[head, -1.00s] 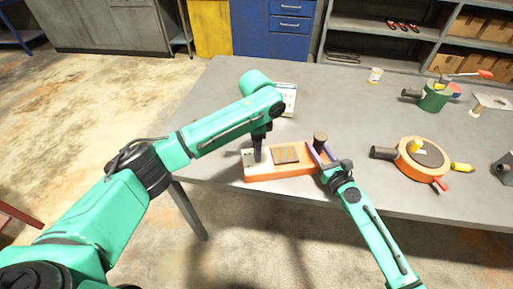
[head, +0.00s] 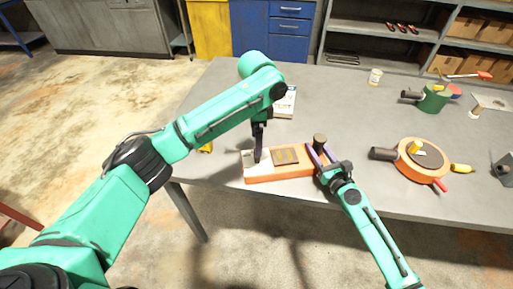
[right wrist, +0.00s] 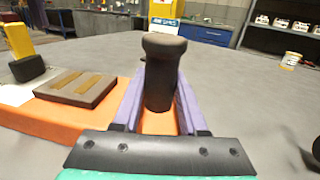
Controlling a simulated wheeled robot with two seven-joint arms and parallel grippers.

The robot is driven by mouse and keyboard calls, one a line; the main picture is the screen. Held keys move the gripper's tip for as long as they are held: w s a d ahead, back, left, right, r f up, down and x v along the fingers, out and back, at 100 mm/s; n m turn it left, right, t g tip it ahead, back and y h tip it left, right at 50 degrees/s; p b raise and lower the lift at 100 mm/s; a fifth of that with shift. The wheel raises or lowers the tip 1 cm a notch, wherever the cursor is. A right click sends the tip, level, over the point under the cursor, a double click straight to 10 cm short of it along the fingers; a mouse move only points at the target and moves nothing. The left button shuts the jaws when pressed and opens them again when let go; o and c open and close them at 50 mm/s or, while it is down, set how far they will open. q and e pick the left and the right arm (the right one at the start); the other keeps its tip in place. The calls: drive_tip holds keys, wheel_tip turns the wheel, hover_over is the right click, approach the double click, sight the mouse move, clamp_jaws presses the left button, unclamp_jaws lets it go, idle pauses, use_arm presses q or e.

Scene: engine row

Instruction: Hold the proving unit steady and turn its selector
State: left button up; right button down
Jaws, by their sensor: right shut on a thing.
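The proving unit (head: 300,171) is an orange block at the table's front edge. It carries a white panel at its left, a brown plate (head: 285,155) in the middle and a dark upright post (head: 320,141) at its right. My right gripper (head: 321,154) is shut on the post, with purple fingers on both sides of it; the post (right wrist: 163,75) also stands between the fingers in the right wrist view. My left gripper (head: 257,154) points down at the white panel.
A booklet (head: 286,103) lies behind the unit. A yellow thing (head: 206,148) shows beneath my left arm. An orange round device (head: 407,165), a green can (head: 433,101) and a small tub (head: 375,76) stand to the right. The table's middle is clear.

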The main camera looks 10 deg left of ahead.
use_arm(q)
wheel_tip(320, 180, up, 7)
drive_tip(key=shift+r, duration=0.1)
use_arm(e)
drive_tip(key=shift+c, duration=1.8)
unclamp_jaws()
